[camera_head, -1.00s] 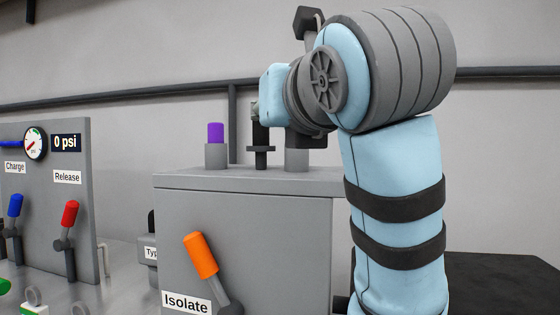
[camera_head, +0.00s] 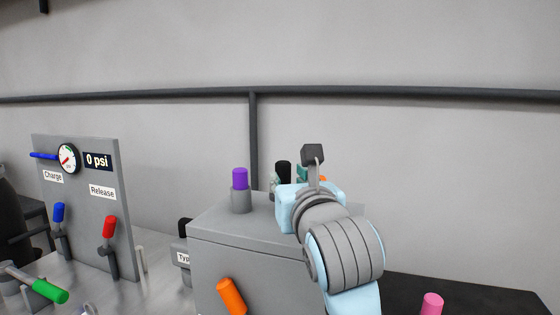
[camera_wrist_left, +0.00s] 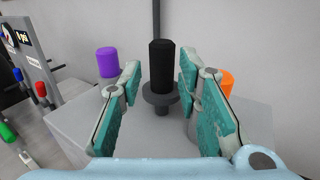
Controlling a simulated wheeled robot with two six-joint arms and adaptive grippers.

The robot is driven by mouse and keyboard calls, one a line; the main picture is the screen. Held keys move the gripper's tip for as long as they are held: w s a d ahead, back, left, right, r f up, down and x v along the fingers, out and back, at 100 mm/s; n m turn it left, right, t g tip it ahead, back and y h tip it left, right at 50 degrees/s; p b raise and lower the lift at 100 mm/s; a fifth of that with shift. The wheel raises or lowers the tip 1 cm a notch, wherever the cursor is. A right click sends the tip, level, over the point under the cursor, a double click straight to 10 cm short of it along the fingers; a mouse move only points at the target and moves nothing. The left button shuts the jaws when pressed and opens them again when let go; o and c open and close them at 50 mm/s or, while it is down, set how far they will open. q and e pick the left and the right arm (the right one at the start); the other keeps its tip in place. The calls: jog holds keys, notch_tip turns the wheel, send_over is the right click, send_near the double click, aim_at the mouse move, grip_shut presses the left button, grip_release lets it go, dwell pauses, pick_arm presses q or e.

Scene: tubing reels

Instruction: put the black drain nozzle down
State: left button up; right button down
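The black drain nozzle (camera_wrist_left: 161,70) stands upright at the grey box (camera_wrist_left: 150,134), its round flange and short lower stem showing in the left wrist view. In the head view only its top (camera_head: 283,170) shows beside my gripper. My left gripper (camera_wrist_left: 160,80) is open, with its teal finger pads on either side of the nozzle and a visible gap to each. The nozzle looks a little beyond the pads. My left gripper also shows in the head view (camera_head: 288,180), above the box top. My right gripper is in neither view.
A purple nozzle (camera_head: 240,178) stands in a grey holder left of the black one. An orange piece (camera_wrist_left: 227,82) is close behind the right finger. A gauge panel (camera_head: 80,200) with levers is at left. A pink-topped piece (camera_head: 432,303) is at lower right.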

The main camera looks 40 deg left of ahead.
aim_at(284, 177)
pick_arm(q)
jog(key=x, duration=0.4)
jog(key=f+x, duration=0.1)
jog(key=x, duration=0.1)
jog(key=shift+w+p, duration=0.15)
jog(key=shift+p, duration=0.25)
jog(key=shift+w+a+f, duration=0.1)
jog(key=shift+a, duration=0.2)
jog(key=shift+d, duration=0.25)
grip_shut()
jog(key=shift+a, duration=0.1)
